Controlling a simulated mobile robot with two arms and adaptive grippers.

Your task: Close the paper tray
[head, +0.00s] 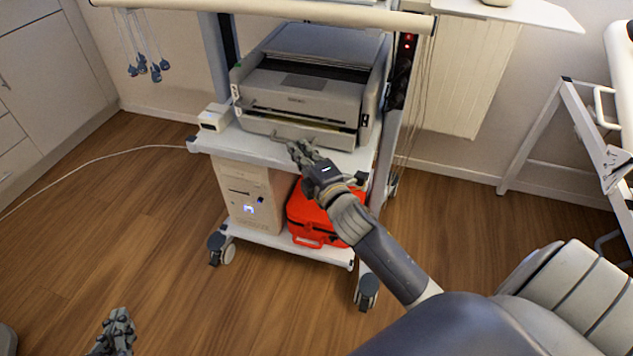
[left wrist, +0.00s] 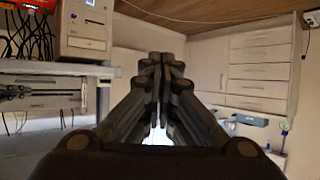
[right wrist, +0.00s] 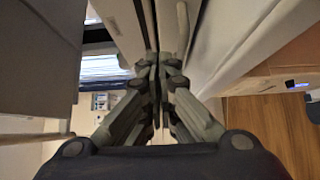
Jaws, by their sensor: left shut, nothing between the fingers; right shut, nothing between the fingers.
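The printer (head: 300,85) stands on the middle shelf of a wheeled cart. Its paper tray (head: 290,130) is at the bottom front, with a dark and yellowish gap showing above the tray front; it looks partly pulled out. My right gripper (head: 298,150) is shut and empty, its fingertips at the tray's front near the handle; I cannot tell whether they touch. In the right wrist view the shut fingers (right wrist: 155,70) point at a pale front face. My left gripper (head: 118,325) is low at the bottom left, away from the cart, and shut and empty in the left wrist view (left wrist: 158,75).
The cart shelf (head: 245,147) holds a small white box (head: 215,117) left of the printer. Below are a beige computer (head: 250,195) and a red case (head: 310,215). A cable lies on the wooden floor at left. A white-framed table (head: 535,135) stands right.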

